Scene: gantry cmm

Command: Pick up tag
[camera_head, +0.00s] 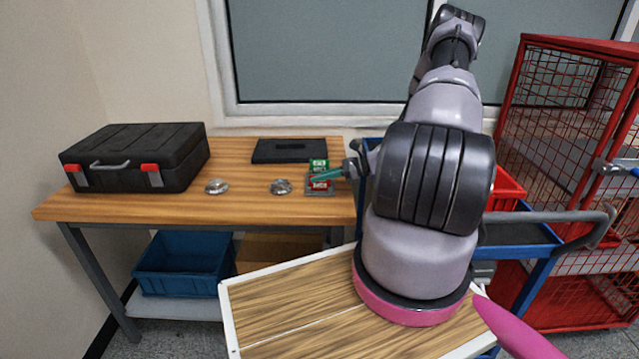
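A small tag-like piece with a green part (318,164) at the back and a red part (319,185) in front, both with pale markings, is on the wooden bench. I cannot tell whether these are one tag or two. A grey plate (318,192) shows under the red part.
The bench (110,205) also bears a black toolbox (135,155), two silver knob-like parts, one left (216,186) and one nearer (281,187), and a flat black case (290,151). A blue bin (180,268) is below. A red cage (560,100) and blue cart (535,285) stand right.

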